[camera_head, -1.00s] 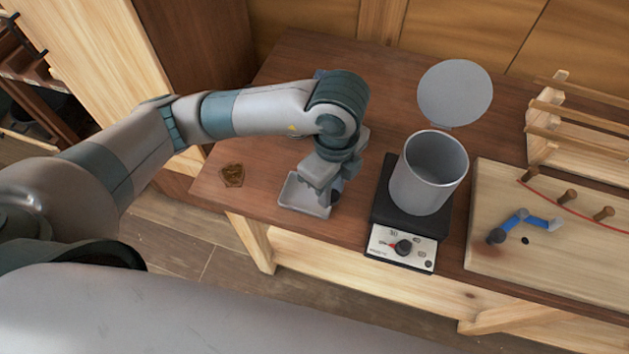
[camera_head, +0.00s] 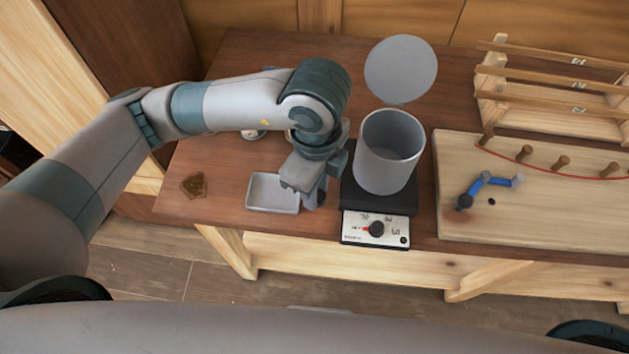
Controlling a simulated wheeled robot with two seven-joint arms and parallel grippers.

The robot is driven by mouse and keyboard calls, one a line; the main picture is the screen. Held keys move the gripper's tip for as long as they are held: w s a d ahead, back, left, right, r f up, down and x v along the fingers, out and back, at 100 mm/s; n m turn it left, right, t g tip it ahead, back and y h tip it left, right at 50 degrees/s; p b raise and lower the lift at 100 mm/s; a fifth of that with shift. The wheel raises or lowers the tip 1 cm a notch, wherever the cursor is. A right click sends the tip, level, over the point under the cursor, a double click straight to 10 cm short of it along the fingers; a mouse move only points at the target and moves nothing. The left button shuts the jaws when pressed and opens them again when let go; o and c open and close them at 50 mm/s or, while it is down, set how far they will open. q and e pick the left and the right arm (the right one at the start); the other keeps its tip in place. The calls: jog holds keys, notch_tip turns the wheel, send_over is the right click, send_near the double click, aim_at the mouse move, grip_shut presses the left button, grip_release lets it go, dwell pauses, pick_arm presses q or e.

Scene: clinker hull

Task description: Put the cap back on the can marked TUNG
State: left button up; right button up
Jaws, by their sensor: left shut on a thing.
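My left gripper (camera_head: 307,187) points down just right of a shallow grey tray (camera_head: 260,207) on the brown workbench. It is shut on a small dark thing (camera_head: 320,199), mostly hidden by the fingers; I cannot read its shape, though it may be the cap. No can with a readable TUNG mark shows. Behind the left forearm, parts of small round pale things (camera_head: 254,135) peek out; most of them is hidden and I cannot tell whether one is the can. My right gripper is not in view.
A large open grey pot (camera_head: 381,175) stands on a black hotplate (camera_head: 376,229) right of the gripper, its round lid (camera_head: 401,69) raised behind. A pegged board (camera_head: 540,215) and wooden rack (camera_head: 552,110) are at right. A brown patch (camera_head: 194,185) lies left.

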pick_arm(q)
jog(key=shift+a+m, duration=0.1)
jog(key=shift+m, duration=0.2)
jog(key=w+a+n+b, duration=0.1)
jog(key=w+a+n, duration=0.1)
jog(key=a+n, duration=0.4)
jog(key=w+a+n+b, duration=0.1)
jog(key=w+a+n, duration=0.2)
jog(key=n, duration=0.6)
jog(key=w+a+r+n+b, duration=0.1)
jog(key=w+a+n, duration=0.1)
jog(key=a+n, duration=0.6)
jog(key=shift+w+a, duration=0.3)
jog(key=shift+w, duration=0.1)
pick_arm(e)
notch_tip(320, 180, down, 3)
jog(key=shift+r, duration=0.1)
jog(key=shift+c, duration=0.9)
